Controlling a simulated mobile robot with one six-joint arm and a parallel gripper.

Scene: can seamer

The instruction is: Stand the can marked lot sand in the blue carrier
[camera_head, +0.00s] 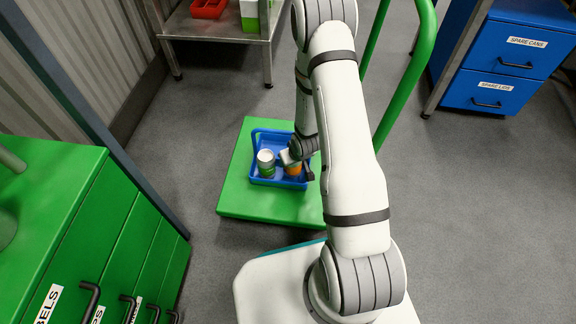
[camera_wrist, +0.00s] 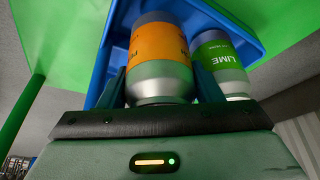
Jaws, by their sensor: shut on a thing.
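The blue carrier (camera_head: 278,184) stands on a green platform, and part of it shows behind the cans in the wrist view (camera_wrist: 122,22). My gripper (camera_wrist: 160,88) is shut on a can with an orange label (camera_wrist: 158,45), one finger on each side of its silver end. The orange can also shows at the right side of the carrier in the head view (camera_head: 294,169), partly hidden by my gripper. Its lettering is not readable here. I cannot tell whether it touches the carrier floor. A green-labelled can marked LIME (camera_wrist: 222,60) stands in the carrier's left part in the head view (camera_head: 265,162).
The green cart platform (camera_head: 236,198) has a tall green handle (camera_head: 404,86) at its right. Green drawers (camera_head: 70,230) stand at the left and a blue drawer cabinet (camera_head: 500,75) at the right. A metal table (camera_head: 218,33) is at the back. Grey floor lies open between.

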